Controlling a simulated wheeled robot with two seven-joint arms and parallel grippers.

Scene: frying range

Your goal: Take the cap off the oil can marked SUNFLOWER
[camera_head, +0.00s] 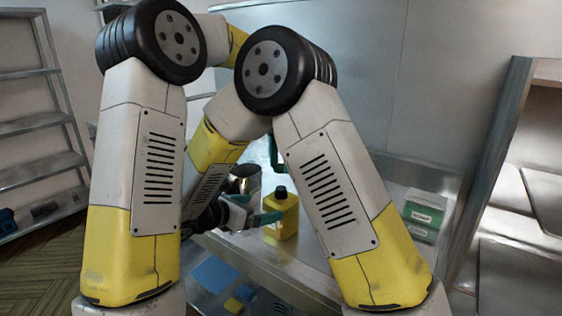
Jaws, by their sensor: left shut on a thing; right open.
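A yellow can (284,219) with a black cap (281,192) stands upright on the steel counter. No marking on it is readable from here, so I cannot tell whether it is the SUNFLOWER can. My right gripper (254,208) is open just left of the can, its lower teal finger overlapping the can's left edge in view; I cannot tell if they touch. My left gripper (274,151) is higher, above the can, mostly hidden behind my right arm. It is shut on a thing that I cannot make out.
A metal pot (243,178) stands behind my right gripper. Green and white boxes (426,208) are stacked on the right. A blue sheet (213,273) and blue and yellow sponge-like blocks (239,297) lie lower down.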

